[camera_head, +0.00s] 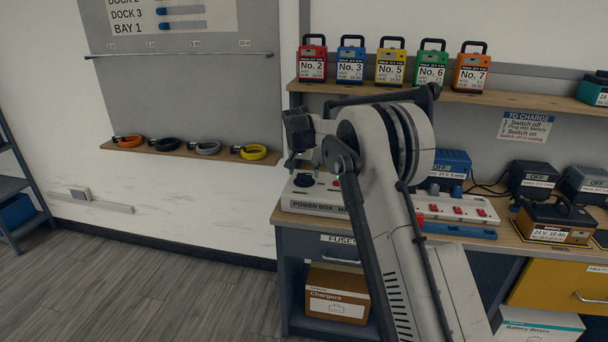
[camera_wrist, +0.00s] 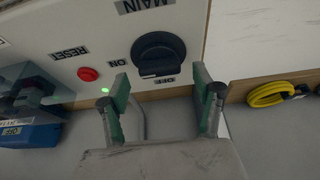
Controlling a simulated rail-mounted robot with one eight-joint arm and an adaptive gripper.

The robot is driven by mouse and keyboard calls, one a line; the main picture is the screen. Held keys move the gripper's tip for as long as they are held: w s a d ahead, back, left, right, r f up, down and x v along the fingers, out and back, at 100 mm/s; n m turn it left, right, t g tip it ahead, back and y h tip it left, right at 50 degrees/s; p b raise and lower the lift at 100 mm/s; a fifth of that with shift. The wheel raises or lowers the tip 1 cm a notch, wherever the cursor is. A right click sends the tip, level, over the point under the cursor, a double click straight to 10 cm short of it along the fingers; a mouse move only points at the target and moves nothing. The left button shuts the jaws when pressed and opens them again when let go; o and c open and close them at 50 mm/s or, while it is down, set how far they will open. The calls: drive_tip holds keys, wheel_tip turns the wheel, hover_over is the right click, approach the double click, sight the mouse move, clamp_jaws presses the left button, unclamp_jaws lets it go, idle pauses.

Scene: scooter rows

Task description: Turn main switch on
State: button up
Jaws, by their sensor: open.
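The main switch is a black rotary knob (camera_wrist: 158,53) on the face of the white power box (camera_wrist: 80,35), between an ON label on its left and an OFF label below it in the wrist view. I cannot tell which label the knob points to. The MAIN label shows upside down above it. My gripper (camera_wrist: 162,84) is open and empty; its two green-padded fingers are near the knob, with no clear contact. In the head view my gripper (camera_head: 304,163) is just above the knob (camera_head: 303,180) on the power box (camera_head: 298,203).
A red reset button (camera_wrist: 88,74) and a lit green lamp (camera_wrist: 105,90) are beside the switch. Numbered batteries line the shelf (camera_head: 425,90) above.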

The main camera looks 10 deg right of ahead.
drive_tip(key=v, duration=1)
drive_tip(key=shift+r, duration=0.1)
drive_tip(key=s+d+r+n, duration=0.1)
drive_tip(key=s+r, duration=0.3)
drive_tip(key=s, duration=0.5)
drive_tip(key=s+r+n+t+y, duration=0.1)
drive_tip(key=s+r, duration=0.3)
drive_tip(key=s, duration=0.5)
drive_tip(key=s+d+r, duration=0.1)
drive_tip(key=s+r, duration=0.3)
drive_tip(key=s, duration=0.5)
drive_tip(key=s+f+n, duration=0.1)
drive_tip(key=s+f, duration=0.2)
drive_tip(key=s, duration=0.6)
drive_tip(key=s+f+n+t, duration=0.1)
drive_tip(key=s+f, duration=0.3)
drive_tip(key=s, duration=0.6)
drive_tip(key=s+f+t, duration=0.1)
drive_tip(key=s+f, duration=0.2)
drive_tip(key=s, duration=0.6)
drive_tip(key=shift+s+a+f+n+y, duration=0.2)
drive_tip(key=shift+f+n+y, duration=0.2)
